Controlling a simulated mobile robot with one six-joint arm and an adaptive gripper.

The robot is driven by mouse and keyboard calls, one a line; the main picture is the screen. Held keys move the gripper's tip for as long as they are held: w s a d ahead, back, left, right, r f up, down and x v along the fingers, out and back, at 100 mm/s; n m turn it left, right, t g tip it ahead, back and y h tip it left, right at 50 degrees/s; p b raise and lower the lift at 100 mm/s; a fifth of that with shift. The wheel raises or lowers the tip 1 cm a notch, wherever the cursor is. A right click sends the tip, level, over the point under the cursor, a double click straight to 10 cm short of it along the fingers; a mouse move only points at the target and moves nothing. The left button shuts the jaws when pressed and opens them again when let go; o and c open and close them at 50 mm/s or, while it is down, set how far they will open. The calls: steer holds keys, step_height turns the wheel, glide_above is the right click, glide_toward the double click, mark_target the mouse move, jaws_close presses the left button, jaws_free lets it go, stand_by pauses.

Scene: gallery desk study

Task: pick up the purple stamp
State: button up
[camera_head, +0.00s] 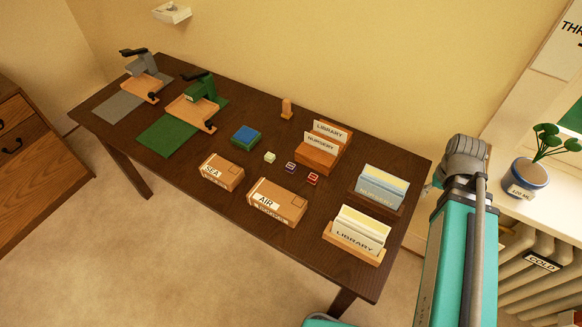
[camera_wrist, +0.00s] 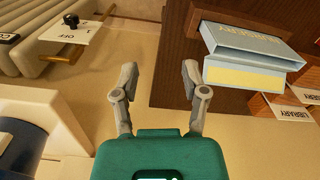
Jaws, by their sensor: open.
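The purple stamp (camera_head: 291,167) is a small block on the dark desk (camera_head: 235,217) in the head view. It stands between a pale green stamp (camera_head: 270,157) and a red stamp (camera_head: 313,179). My gripper (camera_wrist: 159,75) shows in the wrist view with its two grey fingers spread and nothing between them. It is beyond the desk's right end, well away from the purple stamp, near the wall and radiator. The wrist view does not show the stamps. The fingers cannot be made out in the head view.
Two cartons, SEA (camera_head: 222,172) and AIR (camera_head: 277,202), stand in front of the stamps. Card holders (camera_head: 316,158) stand behind right, with a NURSERY box (camera_head: 381,187) and LIBRARY box (camera_head: 356,236) at the right. Two presses (camera_head: 200,96) stand left. A potted plant (camera_head: 527,180) is at far right.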

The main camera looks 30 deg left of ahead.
steer(key=w+a+n, duration=0.1)
steer(key=a, duration=0.2)
steer(key=w+a+n, duration=0.1)
steer(key=a, duration=0.2)
steer(key=w+a+n, duration=0.1)
steer(key=w+a, duration=0.1)
steer(key=a, duration=0.2)
steer(key=shift+f+n, duration=0.15)
steer(key=shift+n, duration=0.25)
steer(key=s+a+n, duration=0.2)
steer(key=a+n, duration=0.9)
steer(key=a, duration=2.4)
steer(key=shift+s+f+n+b, duration=0.3)
steer(key=shift+s+n+b, duration=0.05)
steer(key=shift+n+b, duration=0.1)
steer(key=shift+a+f, duration=0.1)
steer(key=shift+f, duration=0.05)
steer(key=b, duration=0.9)
glide_above(291, 166)
step_height(291, 166, down, 8)
steer(key=shift+a+f, duration=0.15)
steer(key=shift+f, duration=0.05)
steer(key=shift+f+b, duration=2.4)
steer(key=shift+f, duration=0.2)
